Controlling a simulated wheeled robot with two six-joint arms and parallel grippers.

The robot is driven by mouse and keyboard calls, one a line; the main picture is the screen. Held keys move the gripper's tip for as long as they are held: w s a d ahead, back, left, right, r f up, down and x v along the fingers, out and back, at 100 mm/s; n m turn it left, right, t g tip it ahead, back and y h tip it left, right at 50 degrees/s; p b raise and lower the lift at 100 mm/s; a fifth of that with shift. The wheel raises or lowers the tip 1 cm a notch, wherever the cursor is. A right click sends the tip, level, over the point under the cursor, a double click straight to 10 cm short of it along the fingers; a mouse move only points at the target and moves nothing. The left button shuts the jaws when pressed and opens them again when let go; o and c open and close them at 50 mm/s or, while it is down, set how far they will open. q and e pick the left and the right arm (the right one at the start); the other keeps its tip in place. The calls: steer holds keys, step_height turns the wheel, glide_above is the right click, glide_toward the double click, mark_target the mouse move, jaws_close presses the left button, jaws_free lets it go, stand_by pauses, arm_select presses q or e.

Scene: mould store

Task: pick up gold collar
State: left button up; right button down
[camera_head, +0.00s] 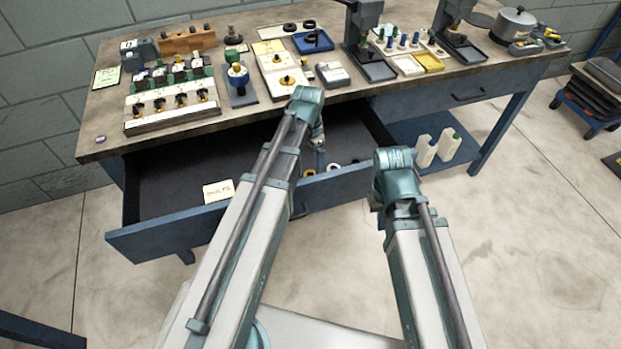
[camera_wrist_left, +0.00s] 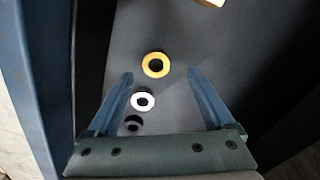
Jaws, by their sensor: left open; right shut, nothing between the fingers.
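The gold collar (camera_wrist_left: 155,65) is a yellow ring lying flat on the dark floor of the open drawer. In the head view only part of it (camera_head: 308,173) shows, low by the drawer's front wall. My left gripper (camera_head: 319,146) points down into the drawer. In the left wrist view its open fingers (camera_wrist_left: 160,75) reach to either side of the collar's place in the picture, with nothing held. The height gap between fingers and collar is hard to judge. My right gripper (camera_head: 376,201) is mostly hidden by its own arm, outside the drawer front.
A white ring (camera_wrist_left: 143,101) and a black ring (camera_wrist_left: 133,123) lie in a row beside the gold collar. The drawer's front wall (camera_head: 348,183) is close by. The bench top (camera_head: 95,143) overhangs the drawer's back.

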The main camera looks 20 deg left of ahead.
mark_target(311, 174)
arm_select(q)
steer(key=f+b, duration=0.1)
steer(key=f, duration=0.1)
steer(key=f+b, duration=0.1)
steer(key=b, duration=0.1)
steer(key=shift+d+f, duration=0.35)
steer(key=shift+d, duration=0.05)
steer(key=shift+f+b, duration=0.55)
steer(key=shift+b, duration=0.05)
steer(key=shift+r, duration=0.1)
jaws_close()
